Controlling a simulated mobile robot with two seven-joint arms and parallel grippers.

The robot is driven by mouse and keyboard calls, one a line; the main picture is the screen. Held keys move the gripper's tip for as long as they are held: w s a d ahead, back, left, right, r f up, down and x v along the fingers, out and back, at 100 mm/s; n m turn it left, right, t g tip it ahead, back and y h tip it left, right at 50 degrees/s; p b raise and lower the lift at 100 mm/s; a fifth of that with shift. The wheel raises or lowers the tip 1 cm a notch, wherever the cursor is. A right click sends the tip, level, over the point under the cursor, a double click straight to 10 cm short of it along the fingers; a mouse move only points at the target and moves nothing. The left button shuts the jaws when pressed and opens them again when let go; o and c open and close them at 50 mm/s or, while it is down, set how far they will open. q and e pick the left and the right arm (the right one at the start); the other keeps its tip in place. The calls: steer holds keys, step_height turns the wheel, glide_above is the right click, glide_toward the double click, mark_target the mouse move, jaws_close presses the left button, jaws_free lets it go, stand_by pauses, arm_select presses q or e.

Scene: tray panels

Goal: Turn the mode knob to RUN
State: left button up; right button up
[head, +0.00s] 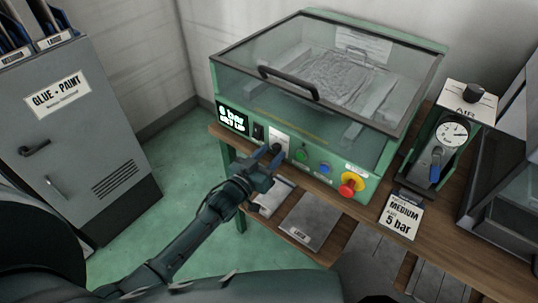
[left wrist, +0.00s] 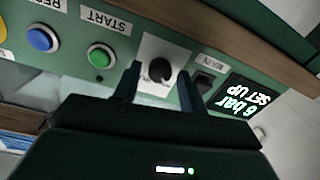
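The mode knob (left wrist: 161,72) is a small black round knob on a white plate, on the green front panel of the press machine. In the head view the knob (head: 277,149) is partly hidden by my left gripper (head: 266,163). In the left wrist view, which is upside down, my left gripper (left wrist: 160,82) has its two fingers apart, one on each side of the knob, with visible gaps. I cannot tell how deep they reach around it. The lettering on the plate is too small to read. The display (left wrist: 247,106) reads "6 bar SET UP". My right gripper is out of view.
Beside the knob are the green START button (left wrist: 100,56), the blue button (left wrist: 42,39) and the MAIN switch (left wrist: 203,84). A red emergency button (head: 348,187) sticks out farther right. The air gauge unit (head: 451,135) and a "MEDIUM 5 bar" card (head: 402,217) stand right.

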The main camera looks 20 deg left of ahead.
arm_select(q)
steer(key=c, duration=0.8)
steer(key=shift+m, duration=0.4)
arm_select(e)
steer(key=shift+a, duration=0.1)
arm_select(q)
steer(key=m, duration=0.3)
steer(key=shift+f+m+b, duration=0.1)
steer(key=shift+m+b, duration=0.3)
steer(key=m+b, duration=0.1)
steer(key=m, duration=0.3)
steer(key=shift+m, duration=0.3)
steer(key=m, duration=0.2)
steer(key=shift+m+b, duration=0.3)
steer(key=shift+m, duration=0.1)
steer(key=m+b, duration=0.1)
steer(key=m, duration=0.2)
steer(key=shift+m, duration=0.3)
steer(key=shift+a+m+h+b, duration=0.1)
steer(key=shift+m+h+b, duration=0.25)
steer(key=shift+m, duration=0.95)
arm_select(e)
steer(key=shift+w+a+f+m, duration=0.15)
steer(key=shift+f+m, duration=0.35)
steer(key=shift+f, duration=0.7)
